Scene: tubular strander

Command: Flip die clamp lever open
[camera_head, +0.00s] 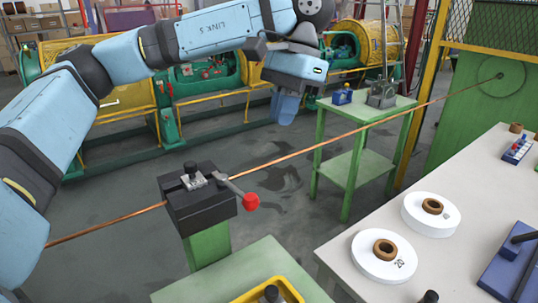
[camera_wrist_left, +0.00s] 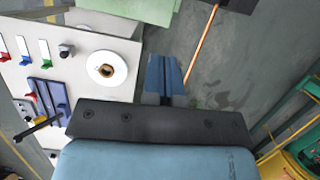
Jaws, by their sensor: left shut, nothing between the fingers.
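The die clamp (camera_head: 198,207) is a black block on a green post, with the copper wire (camera_head: 300,152) running through it. Its lever (camera_head: 229,186) is a grey arm with a red knob (camera_head: 251,201) at its end, sticking out to the lower right of the block. My left gripper (camera_head: 285,112) hangs fingers down, above and to the right of the clamp in the picture, apart from the lever. Its blue fingers (camera_wrist_left: 165,80) are together and empty in the left wrist view. The lever cannot be made out there. My right gripper is out of view.
A grey table (camera_head: 345,245) at the right carries two white discs with brown rings (camera_head: 432,214) and a blue fixture (camera_head: 515,265). A green stand (camera_head: 350,160) stands behind. A yellow tray (camera_head: 245,296) sits in front of the clamp. The green strander (camera_head: 200,75) runs across the back.

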